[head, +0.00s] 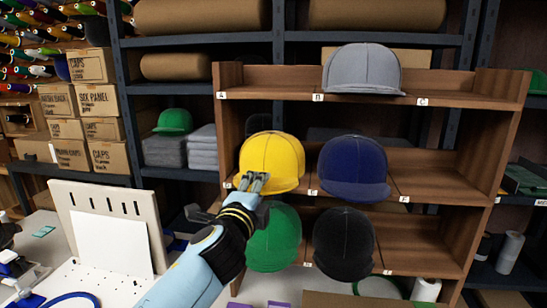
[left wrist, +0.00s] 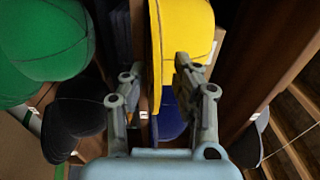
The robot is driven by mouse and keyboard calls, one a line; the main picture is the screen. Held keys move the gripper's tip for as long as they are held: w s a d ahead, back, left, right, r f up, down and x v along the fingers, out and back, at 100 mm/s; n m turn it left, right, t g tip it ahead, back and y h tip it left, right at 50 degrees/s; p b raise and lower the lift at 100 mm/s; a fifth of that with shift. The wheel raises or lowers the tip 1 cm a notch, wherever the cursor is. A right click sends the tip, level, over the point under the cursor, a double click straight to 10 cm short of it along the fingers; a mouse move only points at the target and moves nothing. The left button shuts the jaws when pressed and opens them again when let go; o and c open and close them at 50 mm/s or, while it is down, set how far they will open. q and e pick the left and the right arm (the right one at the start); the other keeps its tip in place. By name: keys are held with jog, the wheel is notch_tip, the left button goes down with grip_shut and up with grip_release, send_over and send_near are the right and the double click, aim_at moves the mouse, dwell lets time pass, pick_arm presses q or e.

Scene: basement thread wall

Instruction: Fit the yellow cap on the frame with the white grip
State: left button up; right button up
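The yellow cap (head: 275,152) sits in the left bay of the middle shelf of a wooden rack, brim toward me. My left gripper (head: 256,180) is at its brim, and its fingers overlap the lower left of the cap. In the left wrist view the fingers (left wrist: 155,72) are spread, with the edge of the yellow cap (left wrist: 188,25) showing between and behind the right finger. I cannot tell whether they touch it. My right gripper is not in view. I cannot make out a frame with a white grip; a blue ring (head: 72,299) lies at the lower left.
The rack (head: 455,165) also holds a grey cap (head: 362,70), a blue cap (head: 353,167), a green cap (head: 274,238) and a black cap (head: 343,245). A white pegboard stand (head: 149,217) stands left of my arm. A white cylinder (head: 426,290) stands at the bottom right.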

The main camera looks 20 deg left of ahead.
pick_arm(q)
jog(key=shift+c, duration=0.4)
grip_shut()
jog(key=shift+r, duration=0.15)
